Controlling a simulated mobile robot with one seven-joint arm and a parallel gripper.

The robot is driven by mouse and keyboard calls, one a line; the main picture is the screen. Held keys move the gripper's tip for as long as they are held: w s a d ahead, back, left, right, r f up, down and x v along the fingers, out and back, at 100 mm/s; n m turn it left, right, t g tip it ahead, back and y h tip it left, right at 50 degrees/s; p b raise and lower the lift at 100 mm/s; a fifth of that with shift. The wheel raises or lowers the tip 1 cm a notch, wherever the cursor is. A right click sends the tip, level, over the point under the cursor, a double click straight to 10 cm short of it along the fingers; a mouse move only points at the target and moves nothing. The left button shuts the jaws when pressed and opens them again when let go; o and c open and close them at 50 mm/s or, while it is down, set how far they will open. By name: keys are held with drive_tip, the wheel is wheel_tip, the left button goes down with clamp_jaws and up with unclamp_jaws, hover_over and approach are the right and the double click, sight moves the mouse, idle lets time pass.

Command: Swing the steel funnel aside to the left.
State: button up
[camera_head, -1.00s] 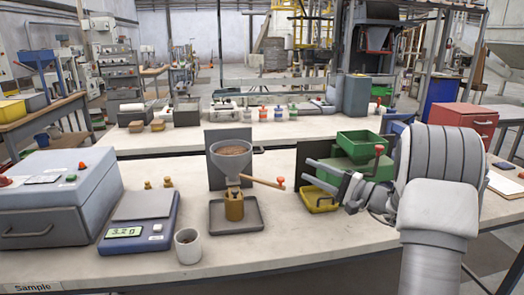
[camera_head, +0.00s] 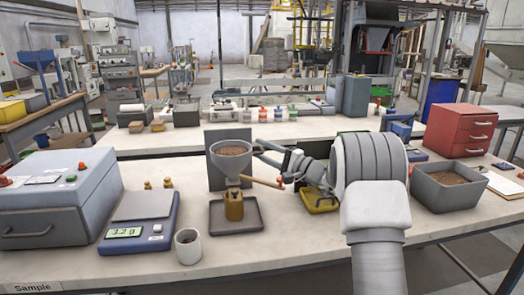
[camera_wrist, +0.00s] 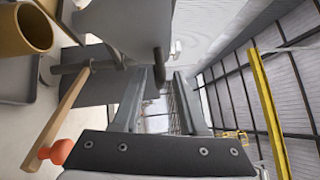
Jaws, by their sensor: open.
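The grey steel funnel (camera_head: 232,160), full of brown pellets, sits upright over a brass cup (camera_head: 234,205) on a dark tray (camera_head: 248,222). A wooden lever (camera_head: 260,181) with an orange-red knob (camera_head: 281,183) points right from below its cone. My gripper (camera_head: 257,154) is open, its fingertips by the funnel's right rim. In the wrist view, the funnel's grey side (camera_wrist: 115,25) fills the upper left. A short dark peg (camera_wrist: 161,62) there lies close to my fingertips (camera_wrist: 168,76); I cannot tell whether it touches them. The lever (camera_wrist: 65,105) and knob (camera_wrist: 62,152) lie left of the fingers.
A scale (camera_head: 140,222), a white cup (camera_head: 188,246) and a grey machine (camera_head: 60,195) stand left on the bench. A yellow tray (camera_head: 322,206) lies under my arm. A grey bin of pellets (camera_head: 447,188) and a red drawer cabinet (camera_head: 460,130) stand right.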

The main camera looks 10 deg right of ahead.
drive_tip(key=shift+w+a, duration=0.1)
drive_tip(key=shift+w, duration=0.05)
drive_tip(key=shift+c, duration=0.3)
clamp_jaws()
drive_tip(key=shift+r, duration=0.1)
drive_tip(key=shift+r, duration=0.25)
idle(0.8)
